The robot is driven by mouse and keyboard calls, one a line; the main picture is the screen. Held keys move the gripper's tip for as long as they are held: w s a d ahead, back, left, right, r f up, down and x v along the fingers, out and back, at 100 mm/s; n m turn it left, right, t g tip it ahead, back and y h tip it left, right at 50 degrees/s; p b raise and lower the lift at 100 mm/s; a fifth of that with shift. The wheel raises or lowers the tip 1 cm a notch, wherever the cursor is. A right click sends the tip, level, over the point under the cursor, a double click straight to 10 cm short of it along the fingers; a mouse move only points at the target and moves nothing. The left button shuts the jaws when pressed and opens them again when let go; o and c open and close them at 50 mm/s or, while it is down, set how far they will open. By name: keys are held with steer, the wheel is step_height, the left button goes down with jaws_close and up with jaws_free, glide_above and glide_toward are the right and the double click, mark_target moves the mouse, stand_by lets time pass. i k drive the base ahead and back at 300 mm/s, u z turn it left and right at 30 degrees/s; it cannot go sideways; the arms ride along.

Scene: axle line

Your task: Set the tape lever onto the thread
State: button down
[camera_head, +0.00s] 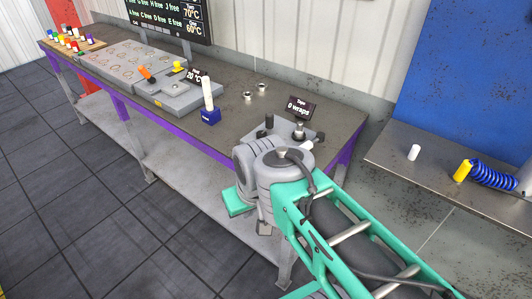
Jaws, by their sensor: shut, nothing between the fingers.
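The tape station (284,129) is a grey block near the right end of the workbench. Its sign (298,107) reads "Tape 0 wraps". A dark peg (269,121) and a small metal post (298,129) stand on it. A pale lever-like piece (307,145) shows at its front right, partly behind my arm; I cannot tell whether it touches anything. The thread cannot be picked out at this size. My arm's grey and green joints stand in front of the station and hide its front. My gripper's fingers cannot be made out.
A white rod (208,94) stands in a blue block (210,117) left of the station. Small metal rings (261,88) lie behind. A shelf (400,173) at right holds a white cylinder (414,152) and blue coil (493,174).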

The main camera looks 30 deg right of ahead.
mark_target(320, 136)
steer(key=u, duration=0.4)
steer(key=i, duration=0.95)
steer(key=u, duration=0.2)
